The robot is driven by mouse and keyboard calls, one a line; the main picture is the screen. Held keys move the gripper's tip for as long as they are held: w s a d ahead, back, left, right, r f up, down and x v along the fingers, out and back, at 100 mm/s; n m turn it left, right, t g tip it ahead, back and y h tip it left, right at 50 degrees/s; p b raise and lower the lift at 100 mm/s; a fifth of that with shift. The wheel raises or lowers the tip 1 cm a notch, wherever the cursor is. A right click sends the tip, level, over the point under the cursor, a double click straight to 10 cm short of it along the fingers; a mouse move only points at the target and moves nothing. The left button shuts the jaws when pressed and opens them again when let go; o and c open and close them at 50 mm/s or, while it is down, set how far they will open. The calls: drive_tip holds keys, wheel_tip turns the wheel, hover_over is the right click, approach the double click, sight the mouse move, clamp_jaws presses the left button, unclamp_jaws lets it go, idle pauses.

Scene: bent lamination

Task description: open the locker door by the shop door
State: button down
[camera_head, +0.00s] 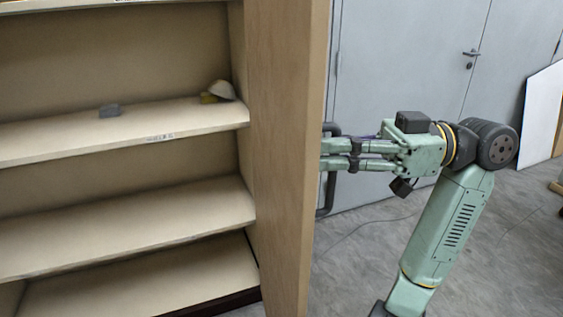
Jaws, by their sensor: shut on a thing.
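The locker door (285,150) is a light wood panel seen almost edge-on, standing open at the right of the wooden locker (120,215). The locker's shelves show openly. A dark bar handle (329,190) is on the right face of the door. My green gripper (338,154) reaches in from the right, with its fingers shut on the handle. Part of the grip is hard to see at this size. The grey shop door (410,100) with a metal lever (471,53) stands behind.
A white board (540,115) leans at the far right.

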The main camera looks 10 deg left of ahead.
drive_tip(key=w+d+g+b, duration=0.1)
drive_tip(key=w+d+b, duration=0.1)
drive_tip(key=d, duration=0.3)
drive_tip(key=w+d+n+g+b, duration=0.1)
drive_tip(key=w+d+b, duration=0.1)
drive_tip(key=w+d, duration=0.2)
drive_tip(key=shift+w+d+h, duration=0.3)
drive_tip(key=shift+w+d, duration=0.05)
drive_tip(key=shift+d, duration=0.9)
drive_tip(key=c, duration=1.9)
unclamp_jaws()
drive_tip(key=shift+d, duration=0.1)
drive_tip(key=shift+c, duration=0.2)
wheel_tip(320, 180, up, 10)
